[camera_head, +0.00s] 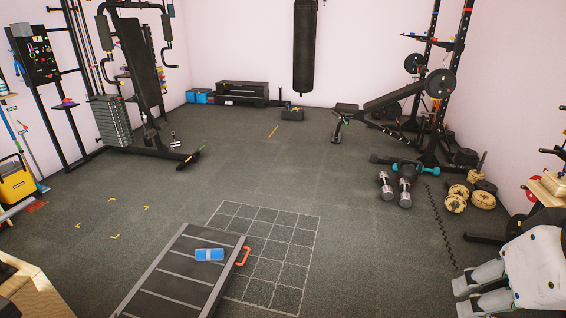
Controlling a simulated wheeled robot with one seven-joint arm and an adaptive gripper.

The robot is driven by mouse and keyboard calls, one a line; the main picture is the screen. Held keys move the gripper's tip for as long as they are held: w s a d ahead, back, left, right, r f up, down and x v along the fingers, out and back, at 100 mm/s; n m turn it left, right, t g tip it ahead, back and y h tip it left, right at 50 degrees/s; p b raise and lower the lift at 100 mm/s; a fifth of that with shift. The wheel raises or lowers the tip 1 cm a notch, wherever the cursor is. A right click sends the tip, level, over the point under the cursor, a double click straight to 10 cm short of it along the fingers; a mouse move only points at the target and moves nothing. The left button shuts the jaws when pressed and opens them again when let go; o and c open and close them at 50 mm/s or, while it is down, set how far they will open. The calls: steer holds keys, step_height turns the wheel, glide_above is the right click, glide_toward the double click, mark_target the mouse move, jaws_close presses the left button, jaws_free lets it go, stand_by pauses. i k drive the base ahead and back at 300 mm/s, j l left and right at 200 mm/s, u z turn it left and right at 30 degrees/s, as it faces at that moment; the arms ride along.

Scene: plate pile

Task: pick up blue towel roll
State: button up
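The blue towel roll (209,254) lies on its side on a dark slatted platform (158,292) in the lower middle of the head view. The roll is bright blue with a paler patch on its front. Nothing touches it except the platform beneath. White and grey parts of my own arm show at the bottom right, well apart from the roll. My gripper's fingertips do not show in this view.
An orange handle (243,256) sticks out at the platform's right edge. A white grid (285,262) marks the floor beside it. Dumbbells (405,192) and yellow weight plates (456,199) lie at right. A weight machine (148,80) stands at left. The middle floor is clear.

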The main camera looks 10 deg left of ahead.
mark_target(218, 254)
steer(key=i+u, duration=0.1)
steer(key=i, duration=0.5)
steer(key=i+l, duration=0.1)
steer(key=i, duration=0.5)
steer(key=i+l+u, duration=0.15)
steer(key=i, duration=0.45)
steer(key=i+l+u, duration=0.15)
steer(key=i+u, duration=0.25)
steer(key=i+l+u, duration=0.25)
steer(key=i+u, duration=0.15)
steer(key=i+l+u, duration=0.6)
steer(key=l+u, duration=0.2)
steer(key=i+l+u, duration=0.2)
steer(key=l+u, duration=0.2)
steer(key=l, duration=0.15)
